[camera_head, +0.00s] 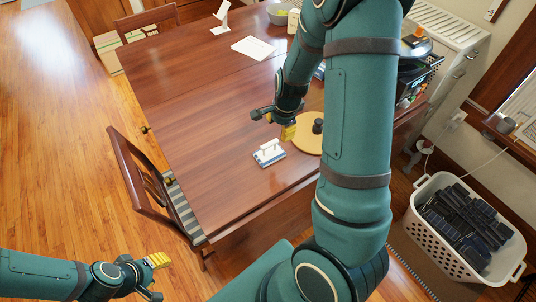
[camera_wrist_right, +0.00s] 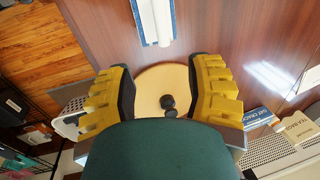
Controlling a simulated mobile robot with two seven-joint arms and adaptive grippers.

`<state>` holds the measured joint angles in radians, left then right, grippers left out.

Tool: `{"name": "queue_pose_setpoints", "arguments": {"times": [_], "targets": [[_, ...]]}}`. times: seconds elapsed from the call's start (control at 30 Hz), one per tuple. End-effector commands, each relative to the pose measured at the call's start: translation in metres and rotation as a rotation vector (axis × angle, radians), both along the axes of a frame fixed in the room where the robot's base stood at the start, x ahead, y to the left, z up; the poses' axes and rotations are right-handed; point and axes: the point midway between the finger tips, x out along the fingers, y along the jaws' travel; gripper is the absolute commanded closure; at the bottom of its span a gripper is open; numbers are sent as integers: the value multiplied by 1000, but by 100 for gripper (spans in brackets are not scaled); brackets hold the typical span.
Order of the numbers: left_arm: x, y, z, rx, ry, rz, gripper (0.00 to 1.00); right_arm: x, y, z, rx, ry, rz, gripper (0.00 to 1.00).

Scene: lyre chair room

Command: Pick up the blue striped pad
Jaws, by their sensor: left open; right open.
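A small blue and white thing (camera_head: 268,153), which looks like the blue striped pad, lies on the wooden table near its front edge, with white raised parts on top. In the right wrist view a blue-edged white piece (camera_wrist_right: 153,22) shows at the top, beyond the fingertips. My right gripper (camera_head: 275,121) is open and empty above the table, just behind the pad; its yellow-padded fingers (camera_wrist_right: 163,70) stand wide apart in the wrist view. My left gripper (camera_head: 157,279) is open and empty at the lower left, away from the table.
A round tan board (camera_head: 308,146) with a dark knob sits right of the pad. A chair (camera_head: 150,185) with a striped seat stands at the table's left side. A white basket (camera_head: 433,225) of dark items is at right. The table's left part is clear.

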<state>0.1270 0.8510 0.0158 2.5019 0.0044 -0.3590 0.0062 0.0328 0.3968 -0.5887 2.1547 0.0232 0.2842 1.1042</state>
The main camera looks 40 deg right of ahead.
Motion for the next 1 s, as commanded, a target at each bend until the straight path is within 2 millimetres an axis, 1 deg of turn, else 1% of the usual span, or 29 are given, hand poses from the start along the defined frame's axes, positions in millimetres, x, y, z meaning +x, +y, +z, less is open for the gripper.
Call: {"name": "queue_pose_setpoints", "arguments": {"times": [0.03,0.1,0.2,0.3,0.47,0.53,0.7,0.83,1.0], "targets": [[-1,0,-8,0,3,-2,53,2,-1,-15,-1,3,0,48],[-3,0,-12,-2,7,-5,53,4,-1,-27,0,3,0,48],[-4,-1,-16,-2,10,-7,53,7,-1,-40,-1,1,1,48],[-5,-1,-17,-2,12,-9,53,9,-1,-48,0,1,1,48],[-6,-1,-19,-3,13,-10,53,11,0,-53,-1,-1,2,48],[-6,-1,-21,-3,15,-11,53,13,1,-58,-1,-1,3,48],[-8,-1,-29,-4,18,-14,53,20,5,-81,0,2,3,48],[-7,-1,-34,-3,16,-14,53,24,4,-98,0,1,0,48],[-7,-1,-33,-3,16,-14,53,26,5,-100,-1,-2,2,48]]}}
